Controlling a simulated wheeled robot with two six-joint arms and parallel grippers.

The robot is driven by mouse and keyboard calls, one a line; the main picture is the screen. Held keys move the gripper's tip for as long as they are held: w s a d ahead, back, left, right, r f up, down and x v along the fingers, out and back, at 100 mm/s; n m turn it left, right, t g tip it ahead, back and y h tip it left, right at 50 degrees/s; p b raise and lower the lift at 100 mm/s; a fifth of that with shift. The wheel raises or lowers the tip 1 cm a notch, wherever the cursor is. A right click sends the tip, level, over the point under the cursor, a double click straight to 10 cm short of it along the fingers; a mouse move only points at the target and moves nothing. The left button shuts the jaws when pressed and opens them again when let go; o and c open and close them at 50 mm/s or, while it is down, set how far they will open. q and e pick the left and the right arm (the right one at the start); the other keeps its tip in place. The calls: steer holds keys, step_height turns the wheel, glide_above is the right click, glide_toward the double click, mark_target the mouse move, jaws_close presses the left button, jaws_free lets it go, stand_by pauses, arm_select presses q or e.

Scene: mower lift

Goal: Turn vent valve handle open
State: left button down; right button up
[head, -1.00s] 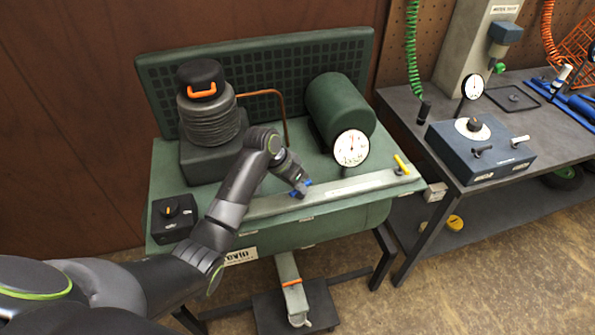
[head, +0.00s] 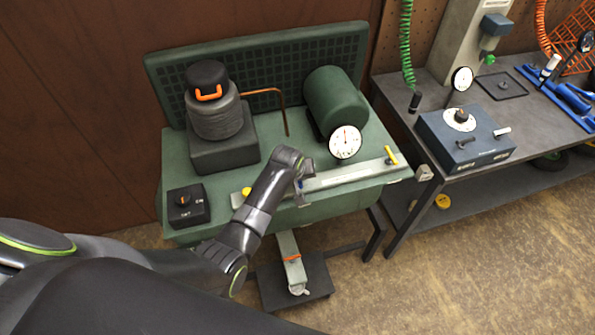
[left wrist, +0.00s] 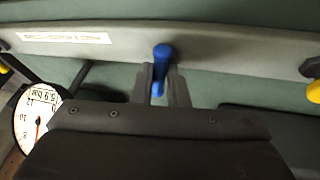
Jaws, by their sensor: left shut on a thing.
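The blue handle (left wrist: 162,56) sits on the grey manifold bar (left wrist: 220,40). It stands between the fingers of my left gripper (left wrist: 160,86) in the left wrist view, and the gripper is shut on it. In the head view my left gripper (head: 302,194) is at the middle of the bar (head: 345,174), and my wrist mostly hides the handle there. My right gripper is not in view.
Yellow handles stand at the bar's left end (head: 246,191) and right end (head: 391,155). A round gauge (head: 345,141) rises behind the bar. A black switch box (head: 188,207) is at the front left corner. A bench with a blue box (head: 465,138) stands to the right.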

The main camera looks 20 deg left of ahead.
arm_select(q)
steer(key=shift+d+n+y+p, duration=0.15)
steer(key=shift+n+y+p, duration=0.2)
steer(key=shift+n, duration=0.75)
steer(key=c, duration=1.5)
jaws_free()
steer(key=shift+o, duration=0.2)
